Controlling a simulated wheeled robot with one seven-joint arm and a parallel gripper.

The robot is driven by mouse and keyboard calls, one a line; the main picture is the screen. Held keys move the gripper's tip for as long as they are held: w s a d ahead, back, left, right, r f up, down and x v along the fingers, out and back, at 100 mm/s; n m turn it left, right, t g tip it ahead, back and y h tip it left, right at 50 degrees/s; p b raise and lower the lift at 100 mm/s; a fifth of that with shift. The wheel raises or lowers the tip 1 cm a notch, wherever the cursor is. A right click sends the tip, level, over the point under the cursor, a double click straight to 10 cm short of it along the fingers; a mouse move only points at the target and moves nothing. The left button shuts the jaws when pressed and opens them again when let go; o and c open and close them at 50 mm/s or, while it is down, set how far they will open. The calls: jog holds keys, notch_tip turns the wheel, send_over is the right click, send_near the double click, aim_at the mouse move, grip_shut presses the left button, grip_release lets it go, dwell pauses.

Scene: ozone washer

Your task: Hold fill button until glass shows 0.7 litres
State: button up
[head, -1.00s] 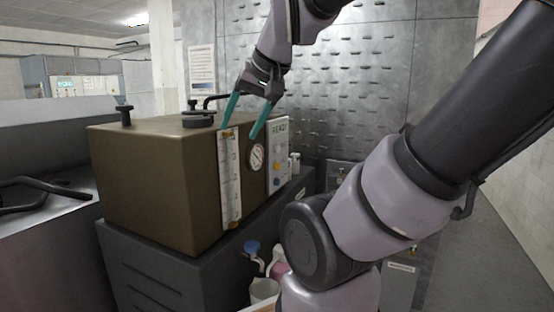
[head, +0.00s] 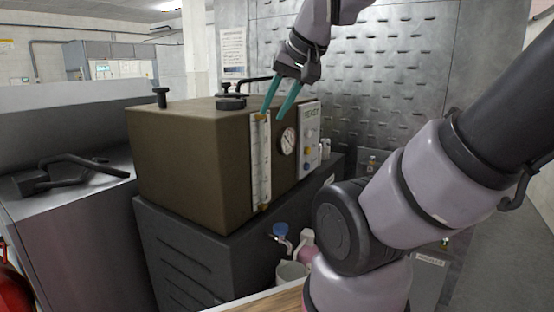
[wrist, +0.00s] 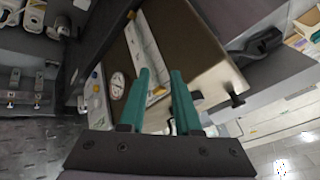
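The washer tank (head: 190,160) is a brown box on a dark cabinet. A tall white sight glass (head: 260,165) with a scale stands on its front; its level is too small to read. Right of it are a round gauge (head: 289,141) and a white control panel (head: 309,140) with a small display and several coloured buttons; I cannot tell which is the fill button. My gripper (head: 275,112) has two teal fingers spread apart, empty, in front of the tank's upper edge. In the wrist view, the gripper (wrist: 160,75) points towards the tank front, with the gauge (wrist: 117,86) left of the fingers.
A blue-handled tap (head: 281,231) and a pale container (head: 291,272) are below the tank. A dark-handled counter (head: 70,205) stands at left. A red object (head: 14,285) shows at the lower left. A textured metal wall (head: 370,80) is behind.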

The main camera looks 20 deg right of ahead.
grip_shut()
dwell(1.4)
